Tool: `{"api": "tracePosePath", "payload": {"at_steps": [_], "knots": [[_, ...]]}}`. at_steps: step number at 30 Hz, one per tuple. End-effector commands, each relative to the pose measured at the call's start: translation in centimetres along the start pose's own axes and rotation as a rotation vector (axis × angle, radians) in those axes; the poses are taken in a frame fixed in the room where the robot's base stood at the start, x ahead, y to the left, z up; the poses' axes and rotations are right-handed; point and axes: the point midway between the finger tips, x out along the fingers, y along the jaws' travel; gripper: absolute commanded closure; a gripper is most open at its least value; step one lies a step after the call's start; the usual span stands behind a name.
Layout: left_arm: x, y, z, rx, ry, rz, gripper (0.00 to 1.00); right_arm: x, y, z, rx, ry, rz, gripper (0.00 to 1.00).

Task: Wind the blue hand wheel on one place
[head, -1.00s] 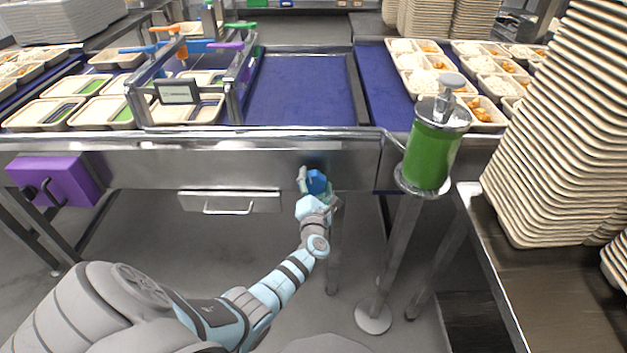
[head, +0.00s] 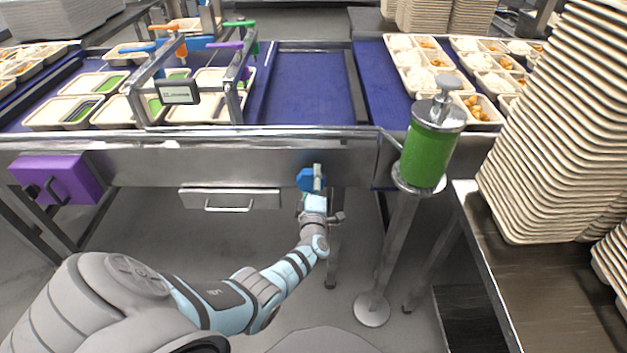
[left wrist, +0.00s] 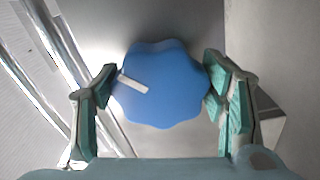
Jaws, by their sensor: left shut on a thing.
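The blue hand wheel (head: 304,180) sits on the front face of the steel conveyor frame. In the left wrist view the wheel (left wrist: 165,90) is scalloped, with a white mark at its upper left. My left gripper (head: 313,183) is at the wheel. In the left wrist view its teal-padded fingers (left wrist: 160,92) are on both sides of the wheel's rim, shut on it. My right gripper is not in view.
A purple box (head: 62,180) and a drawer (head: 230,200) are on the conveyor front to the left. A green dispenser (head: 429,150) stands to the right, beside tall tray stacks (head: 555,140). Trays (head: 62,113) lie on the blue belt (head: 305,88).

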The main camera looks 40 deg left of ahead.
Motion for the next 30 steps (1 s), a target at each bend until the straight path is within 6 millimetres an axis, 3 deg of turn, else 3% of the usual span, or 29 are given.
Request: {"api": "tracePosePath", "payload": {"at_steps": [18, 30], "knots": [[0.01, -0.36, -0.14, 0.553, 0.0, 0.0, 0.62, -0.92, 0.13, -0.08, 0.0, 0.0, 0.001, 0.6], [0.03, -0.48, -0.2, 0.732, 0.0, 0.0, 0.62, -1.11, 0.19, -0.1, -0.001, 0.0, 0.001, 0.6]]}}
